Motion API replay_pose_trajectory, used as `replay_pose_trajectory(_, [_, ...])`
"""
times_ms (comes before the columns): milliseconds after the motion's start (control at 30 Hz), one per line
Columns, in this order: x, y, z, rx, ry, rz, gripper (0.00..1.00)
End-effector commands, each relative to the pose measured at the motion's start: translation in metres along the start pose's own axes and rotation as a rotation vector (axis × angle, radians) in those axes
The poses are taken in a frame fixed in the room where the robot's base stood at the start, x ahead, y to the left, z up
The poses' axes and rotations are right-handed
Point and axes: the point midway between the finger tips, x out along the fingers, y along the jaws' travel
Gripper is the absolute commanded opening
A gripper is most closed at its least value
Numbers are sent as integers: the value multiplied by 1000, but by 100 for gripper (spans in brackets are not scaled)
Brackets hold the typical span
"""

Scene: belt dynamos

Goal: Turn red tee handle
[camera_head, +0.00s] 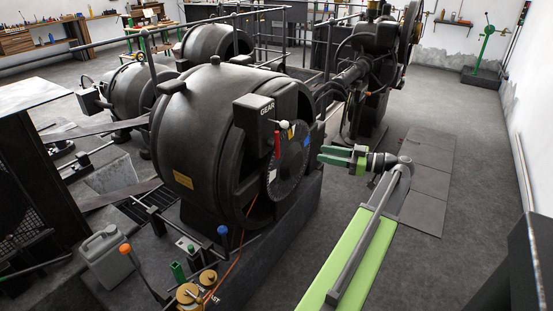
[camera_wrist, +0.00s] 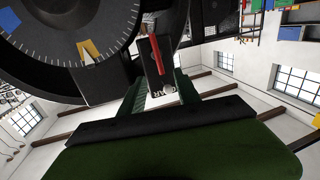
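The red handle (camera_head: 277,144) hangs upright below a pale knob at the black box marked GEAR (camera_head: 255,113), on the front of the large dark dynamo. It also shows in the wrist view (camera_wrist: 157,55), where the GEAR box (camera_wrist: 165,80) appears upside down between the fingers. My gripper (camera_head: 321,155) has green fingers and points left toward the handle. It is apart from the handle, to its right and slightly lower in the head view. In the wrist view my gripper (camera_wrist: 168,85) shows a gap between its fingers, with nothing held.
A graduated dark dial (camera_head: 288,172) with yellow, blue and white marks sits beside the handle. Levers with an orange knob (camera_head: 125,248) and a blue knob (camera_head: 222,230) stand in front. Another machine (camera_head: 372,75) stands behind. Open floor lies to the right.

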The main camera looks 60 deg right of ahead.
Motion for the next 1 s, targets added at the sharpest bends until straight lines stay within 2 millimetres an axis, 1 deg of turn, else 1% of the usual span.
replay_pose_trajectory(33, [-11, 2, 2, -18, 13, 14, 39])
replay_pose_trajectory(100, [-17, 3, 0, -29, 21, 22, 39])
replay_pose_trajectory(167, [-17, 3, -2, -31, 22, 23, 39])
replay_pose_trajectory(267, [-10, 3, -2, -29, 21, 22, 39])
replay_pose_trajectory(367, [5, 2, -2, -29, 21, 20, 39])
replay_pose_trajectory(800, [114, 5, -4, -27, 19, 20, 39])
replay_pose_trajectory(900, [134, 6, -4, -27, 19, 21, 39])
replay_pose_trajectory(1000, [147, 7, -5, -27, 19, 22, 39])
